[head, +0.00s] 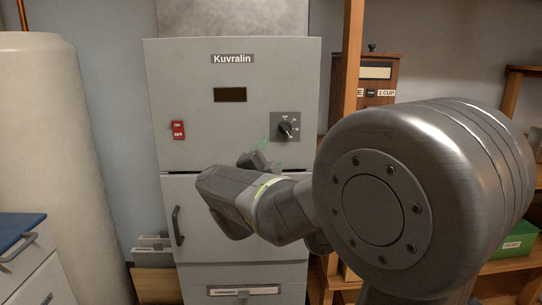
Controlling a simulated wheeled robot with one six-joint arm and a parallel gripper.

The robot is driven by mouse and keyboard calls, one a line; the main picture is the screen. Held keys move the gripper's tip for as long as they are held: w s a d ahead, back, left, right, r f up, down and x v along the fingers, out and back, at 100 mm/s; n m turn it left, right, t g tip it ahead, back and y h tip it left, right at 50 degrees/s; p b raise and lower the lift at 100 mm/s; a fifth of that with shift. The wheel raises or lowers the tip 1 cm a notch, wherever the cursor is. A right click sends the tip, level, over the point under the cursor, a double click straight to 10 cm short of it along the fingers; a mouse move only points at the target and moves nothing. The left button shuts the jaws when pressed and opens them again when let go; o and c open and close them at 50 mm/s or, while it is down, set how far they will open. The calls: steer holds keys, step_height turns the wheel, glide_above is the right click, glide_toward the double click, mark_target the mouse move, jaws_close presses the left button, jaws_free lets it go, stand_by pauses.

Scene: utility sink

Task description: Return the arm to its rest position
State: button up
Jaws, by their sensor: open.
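My gripper (268,151) shows beyond my wrist, small and partly hidden by it, with greenish fingertips. It is open, and I see nothing between its fingers. It is in front of the grey Kuvralin cabinet (185,78), just below and left of the black knob (287,128). I cannot tell whether it touches the cabinet. My arm reaches in from the right and covers much of the right side of the view.
The cabinet has a red switch (178,130), a dark display (230,95) and a lower door with a handle (177,226). A large pale tank (45,130) stands left. A blue-topped drawer unit (35,265) is at lower left. Wooden shelving (351,60) stands right, with a green box (515,241).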

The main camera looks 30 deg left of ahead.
mark_target(284, 131)
steer(key=shift+w, duration=0.1)
steer(key=x, duration=1.3)
steer(key=shift+w+a, duration=0.1)
steer(key=shift+w, duration=0.3)
steer(key=shift+s, duration=0.2)
